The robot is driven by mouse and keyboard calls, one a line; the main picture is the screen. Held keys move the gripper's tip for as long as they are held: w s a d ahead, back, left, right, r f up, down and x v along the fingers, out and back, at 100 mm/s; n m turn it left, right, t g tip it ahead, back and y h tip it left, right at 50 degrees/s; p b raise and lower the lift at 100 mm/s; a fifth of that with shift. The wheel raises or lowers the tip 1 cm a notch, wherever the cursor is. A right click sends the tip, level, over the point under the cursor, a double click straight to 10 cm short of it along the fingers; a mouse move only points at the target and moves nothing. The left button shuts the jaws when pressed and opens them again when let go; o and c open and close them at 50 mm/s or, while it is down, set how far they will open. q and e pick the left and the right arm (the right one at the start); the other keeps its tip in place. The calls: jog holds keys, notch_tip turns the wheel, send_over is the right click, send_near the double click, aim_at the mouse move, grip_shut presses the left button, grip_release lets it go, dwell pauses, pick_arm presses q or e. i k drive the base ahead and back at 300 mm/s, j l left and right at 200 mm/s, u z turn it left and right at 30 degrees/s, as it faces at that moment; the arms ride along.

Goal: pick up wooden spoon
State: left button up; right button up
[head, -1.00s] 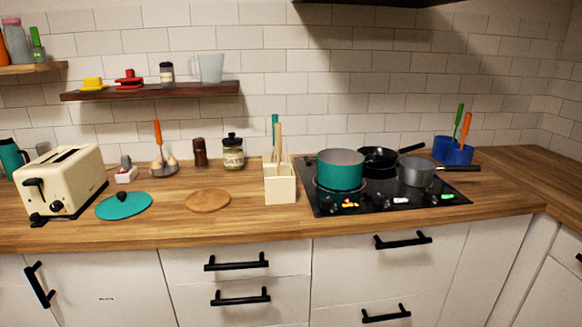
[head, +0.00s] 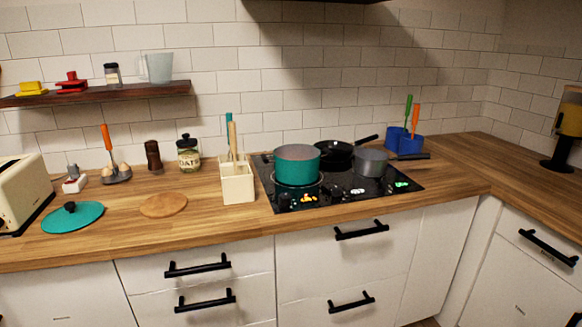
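A wooden-coloured utensil handle (head: 233,140), likely the wooden spoon, stands upright in a cream utensil holder (head: 238,188) on the counter, left of the stove. Its lower end is hidden inside the holder. A teal-handled utensil (head: 228,122) stands beside it in the same holder. Neither of my grippers shows in the head view.
A black cooktop (head: 330,196) right of the holder carries a teal pot (head: 297,166), a grey saucepan (head: 371,163) and a black pan (head: 336,150). A round wooden board (head: 163,206) and a teal lid (head: 72,217) lie to the left. The counter's front strip is clear.

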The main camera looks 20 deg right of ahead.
aim_at(232, 126)
jog(key=i+j+z, duration=0.15)
jog(key=i+j, duration=0.8)
